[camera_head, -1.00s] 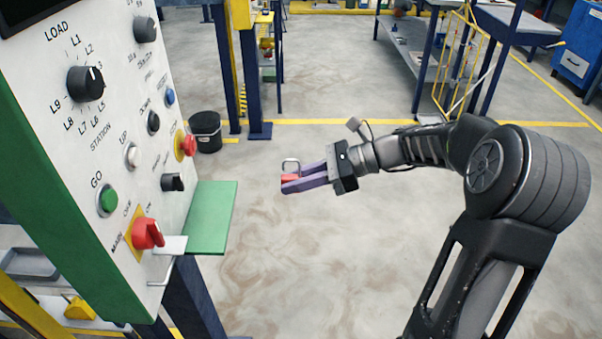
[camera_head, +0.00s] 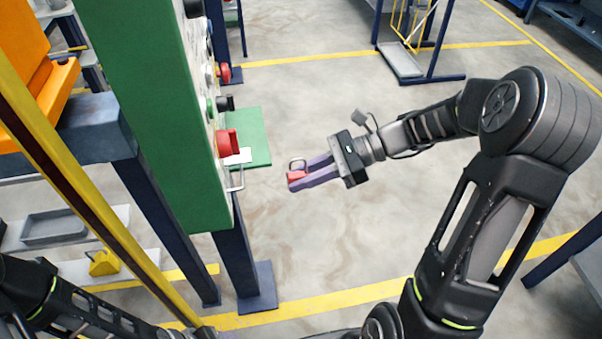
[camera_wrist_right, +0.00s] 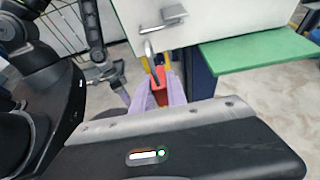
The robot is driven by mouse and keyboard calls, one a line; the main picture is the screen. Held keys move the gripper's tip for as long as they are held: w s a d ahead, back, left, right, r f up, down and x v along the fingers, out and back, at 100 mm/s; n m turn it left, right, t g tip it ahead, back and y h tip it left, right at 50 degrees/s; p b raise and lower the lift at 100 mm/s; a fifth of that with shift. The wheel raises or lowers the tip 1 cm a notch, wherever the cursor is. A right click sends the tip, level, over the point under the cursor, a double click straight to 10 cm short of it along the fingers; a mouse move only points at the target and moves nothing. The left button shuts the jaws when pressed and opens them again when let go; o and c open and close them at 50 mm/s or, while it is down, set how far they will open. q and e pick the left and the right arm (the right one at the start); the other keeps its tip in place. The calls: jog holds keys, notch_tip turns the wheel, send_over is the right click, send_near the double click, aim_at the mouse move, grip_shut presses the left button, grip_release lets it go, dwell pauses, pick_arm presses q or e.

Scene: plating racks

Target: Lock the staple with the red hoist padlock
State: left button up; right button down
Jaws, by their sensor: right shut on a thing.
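The red padlock (camera_head: 296,175) is held between the purple fingertips of my right gripper (camera_head: 304,176), which is shut on it. Its grey shackle (camera_head: 297,163) stands up above the body; I cannot tell if it is open. The padlock (camera_wrist_right: 159,84) also shows in the right wrist view, shackle pointing towards the panel. The staple (camera_head: 237,180), a bent metal bar, sticks out low on the panel below the red rotary switch (camera_head: 228,142) and a pale plate (camera_head: 239,157). The padlock is apart from it, to its right. My left gripper (camera_wrist_right: 117,88) is small and unclear.
The green-sided control panel (camera_head: 150,120) stands at left on dark blue legs. A green shelf (camera_head: 252,137) juts out behind the staple. A yellow post (camera_head: 75,180) crosses the left side. Open floor (camera_head: 310,235) lies below the right gripper.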

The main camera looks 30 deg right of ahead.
jog(key=shift+r, duration=0.1)
jog(key=shift+a+p, duration=0.1)
jog(key=shift+p, duration=0.2)
jog(key=shift+w+a, duration=0.15)
jog(key=shift+a, duration=0.45)
jog(key=shift+w+a, duration=0.15)
jog(key=shift+a, duration=0.4)
jog(key=shift+w+a+p, duration=0.2)
jog(key=shift+w+a, duration=0.15)
jog(key=shift+a, duration=1.05)
jog(key=shift+w+a+p, duration=0.15)
jog(key=shift+w+a, duration=0.2)
jog(key=shift+a, duration=1)
jog(key=shift+w+a+p, duration=0.2)
jog(key=shift+w+a, duration=0.15)
jog(key=shift+a, duration=1.05)
jog(key=shift+w+d+f+b, duration=0.3)
jog(key=shift+w+f, duration=0.35)
jog(key=shift+w, duration=0.3)
jog(key=shift+w+d+f+b, duration=0.15)
jog(key=shift+w+f+b, duration=0.1)
jog(key=shift+w+f, duration=0.55)
jog(key=shift+w+r, duration=0.1)
jog(key=shift+w, duration=0.1)
